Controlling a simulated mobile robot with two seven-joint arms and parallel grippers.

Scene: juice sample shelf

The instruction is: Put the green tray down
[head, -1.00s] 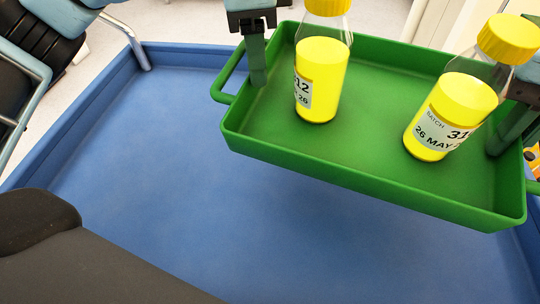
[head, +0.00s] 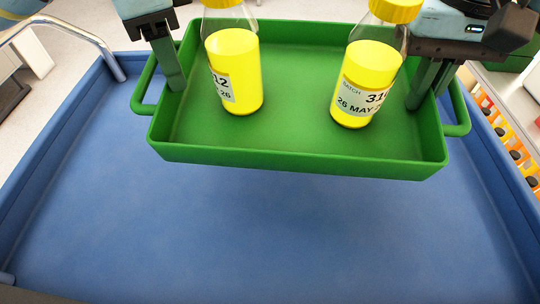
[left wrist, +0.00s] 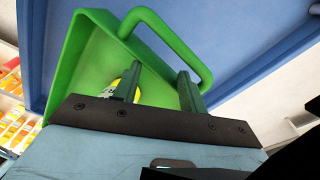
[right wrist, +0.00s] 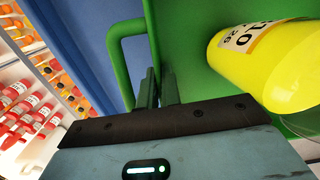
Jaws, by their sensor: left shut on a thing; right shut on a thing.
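The green tray (head: 300,158) is held level above a blue cart top (head: 270,235), with a soft shadow below it. Two clear bottles of yellow juice stand upright in it: the left bottle (head: 234,75) and the right bottle (head: 368,90), both with yellow caps. My left gripper (head: 176,78) is shut on the tray's left end wall beside its handle; the left wrist view shows the wall between the fingers (left wrist: 158,88). My right gripper (head: 424,90) is shut on the right end wall, also in the right wrist view (right wrist: 159,88). The tray's far side is partly hidden.
The blue cart top has raised rims and is clear in front of the tray. A metal rail (head: 85,35) rises at its back left corner. A shelf with several orange and red samples (right wrist: 35,105) stands beyond the cart's right side.

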